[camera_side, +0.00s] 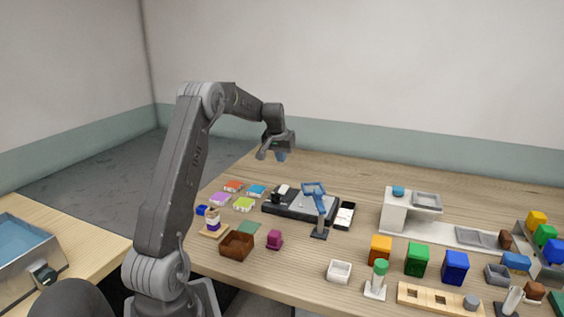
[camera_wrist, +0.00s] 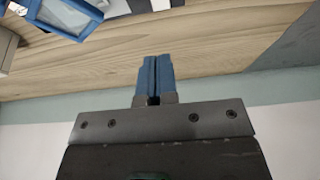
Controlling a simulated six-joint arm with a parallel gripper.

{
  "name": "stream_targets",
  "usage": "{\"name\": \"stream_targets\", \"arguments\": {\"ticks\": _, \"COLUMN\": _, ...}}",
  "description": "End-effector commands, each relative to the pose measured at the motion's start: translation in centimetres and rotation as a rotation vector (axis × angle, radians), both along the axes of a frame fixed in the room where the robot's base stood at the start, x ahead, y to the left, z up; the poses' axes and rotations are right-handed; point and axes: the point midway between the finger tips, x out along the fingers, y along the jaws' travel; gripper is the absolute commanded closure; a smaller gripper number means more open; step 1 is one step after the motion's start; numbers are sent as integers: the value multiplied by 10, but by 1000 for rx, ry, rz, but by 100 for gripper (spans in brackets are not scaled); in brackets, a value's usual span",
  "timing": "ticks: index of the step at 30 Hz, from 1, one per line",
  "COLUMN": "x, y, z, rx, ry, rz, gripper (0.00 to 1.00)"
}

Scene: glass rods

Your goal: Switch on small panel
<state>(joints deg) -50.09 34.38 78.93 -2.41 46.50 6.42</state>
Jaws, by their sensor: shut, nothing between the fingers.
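My gripper (camera_side: 272,155) is in the air above the far left part of the table, higher than the objects and apart from them. In the wrist view its blue fingers (camera_wrist: 154,78) are shut together with nothing between them. A low dark panel (camera_side: 290,208) lies on the table below and to the right of my gripper. It carries a white block and a small black part. A blue frame on a stand (camera_side: 315,195) rises in front of the panel and hides part of it. I cannot make out the panel's switch or its state.
A blue frame (camera_wrist: 68,14) shows at the wrist view's upper left. Several coloured tiles (camera_side: 243,204) and a brown box (camera_side: 237,245) lie left of the panel. A white stand (camera_side: 395,213) and coloured blocks (camera_side: 416,259) are to the right. The far table strip is clear.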

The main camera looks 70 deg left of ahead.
Motion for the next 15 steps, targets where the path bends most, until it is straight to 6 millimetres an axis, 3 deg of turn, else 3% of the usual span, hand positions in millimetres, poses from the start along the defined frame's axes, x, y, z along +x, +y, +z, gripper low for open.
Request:
{"name": "stream_targets", "arguments": {"ticks": 9, "x": 16, "y": 16, "z": -63, "rx": -3, "ry": 2, "rz": -1, "gripper": 100}}
{"name": "stream_targets", "arguments": {"ticks": 15, "x": 21, "y": 21, "z": -95, "rx": -2, "ry": 2, "rz": 0, "gripper": 100}}
